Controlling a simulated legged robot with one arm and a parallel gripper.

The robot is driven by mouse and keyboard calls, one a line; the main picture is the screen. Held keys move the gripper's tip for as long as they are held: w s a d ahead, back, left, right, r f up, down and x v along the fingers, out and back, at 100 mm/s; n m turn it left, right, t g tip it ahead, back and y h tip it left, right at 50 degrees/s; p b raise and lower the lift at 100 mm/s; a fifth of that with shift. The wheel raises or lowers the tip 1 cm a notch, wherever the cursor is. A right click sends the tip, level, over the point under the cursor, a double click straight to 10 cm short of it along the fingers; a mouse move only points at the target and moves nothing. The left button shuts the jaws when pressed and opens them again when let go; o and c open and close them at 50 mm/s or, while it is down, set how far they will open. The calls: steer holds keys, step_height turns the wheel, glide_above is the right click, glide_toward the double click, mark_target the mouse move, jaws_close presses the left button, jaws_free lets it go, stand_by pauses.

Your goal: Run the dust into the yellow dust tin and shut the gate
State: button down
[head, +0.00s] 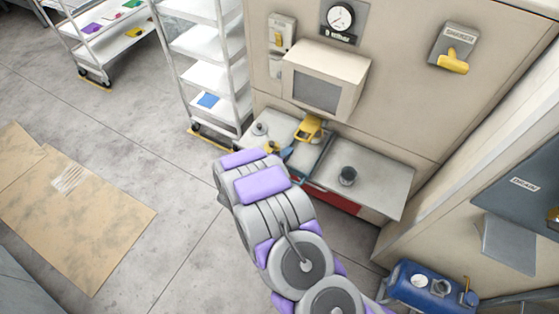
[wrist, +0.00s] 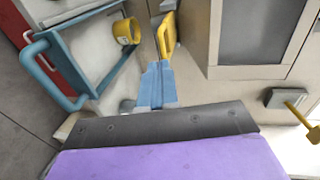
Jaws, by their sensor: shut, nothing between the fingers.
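In the wrist view a short yellow cylinder with an open end, likely the dust tin (wrist: 126,31), sits at the far edge of a grey tray (wrist: 88,45) with a blue handle (wrist: 45,75). My gripper (wrist: 155,125) is shut and empty, across the bottom of the wrist view, apart from the tin. In the head view yellow parts (head: 308,129) show on the bench beyond my arm. I see no dust clearly.
A boxy unit with a dark window (head: 318,92) stands behind the bench. A yellow lever (head: 453,63) is on the wall. A white shelf rack (head: 205,45) stands left; a blue tank (head: 430,285) lies lower right.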

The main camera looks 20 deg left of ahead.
glide_toward(307, 130)
steer(key=f, duration=0.2)
steer(key=x, duration=0.2)
steer(key=r+b+x, duration=0.1)
steer(key=x, duration=0.2)
steer(key=b+x, duration=0.1)
steer(key=x, duration=0.2)
steer(key=shift+w+r, duration=0.3)
steer(key=shift+r, duration=0.15)
steer(key=shift+w+r, duration=0.1)
steer(key=shift+r, duration=0.15)
